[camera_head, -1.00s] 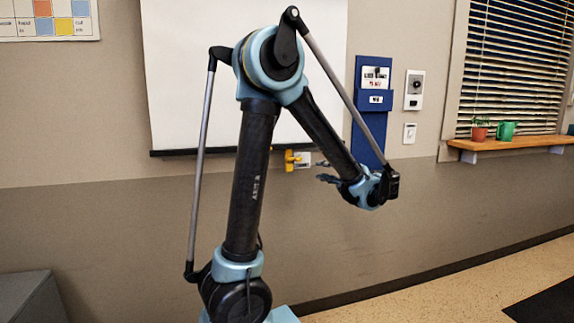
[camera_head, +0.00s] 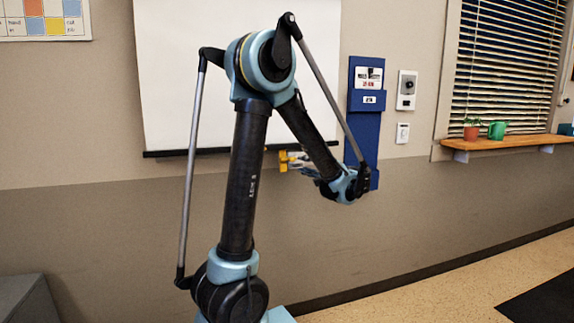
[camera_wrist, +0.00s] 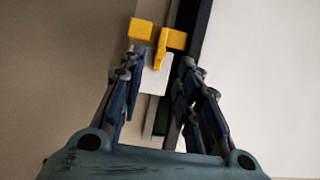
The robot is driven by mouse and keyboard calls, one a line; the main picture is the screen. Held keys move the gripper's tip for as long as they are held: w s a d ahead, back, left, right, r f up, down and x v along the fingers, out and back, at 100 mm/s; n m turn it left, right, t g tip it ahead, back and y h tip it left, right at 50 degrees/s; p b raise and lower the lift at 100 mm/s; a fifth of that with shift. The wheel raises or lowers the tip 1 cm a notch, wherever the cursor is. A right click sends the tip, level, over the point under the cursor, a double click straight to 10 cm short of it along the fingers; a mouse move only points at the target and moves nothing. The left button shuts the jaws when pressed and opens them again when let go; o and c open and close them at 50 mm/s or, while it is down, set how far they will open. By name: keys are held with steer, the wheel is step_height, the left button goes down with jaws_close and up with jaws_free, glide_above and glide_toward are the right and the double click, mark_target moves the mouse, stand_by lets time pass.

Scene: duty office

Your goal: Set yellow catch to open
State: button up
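The yellow catch (camera_head: 285,160) is on the wall just below the lower edge of the whiteboard. In the wrist view the yellow catch (camera_wrist: 158,38) has a crossbar with a short tab, beside a pale plate (camera_wrist: 155,75). My gripper (camera_wrist: 158,68) is open, its two dark fingers spread to either side of the plate, with the catch just beyond the fingertips. I see no contact with the catch.
The whiteboard (camera_head: 180,80) with its dark lower rail (camera_head: 170,153) is behind my arm. A blue wall panel (camera_head: 362,140) hangs to the right, beside a wall box (camera_head: 406,90) and a switch (camera_head: 402,133).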

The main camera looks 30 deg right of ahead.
mark_target(294, 159)
steer(key=shift+w+a, duration=0.2)
steer(key=shift+w, duration=1.05)
steer(key=shift+w+a, duration=0.15)
steer(key=shift+w, duration=1.15)
steer(key=shift+w+a, duration=0.2)
steer(key=shift+w, duration=1.05)
steer(key=shift+c, duration=0.6)
jaws_close()
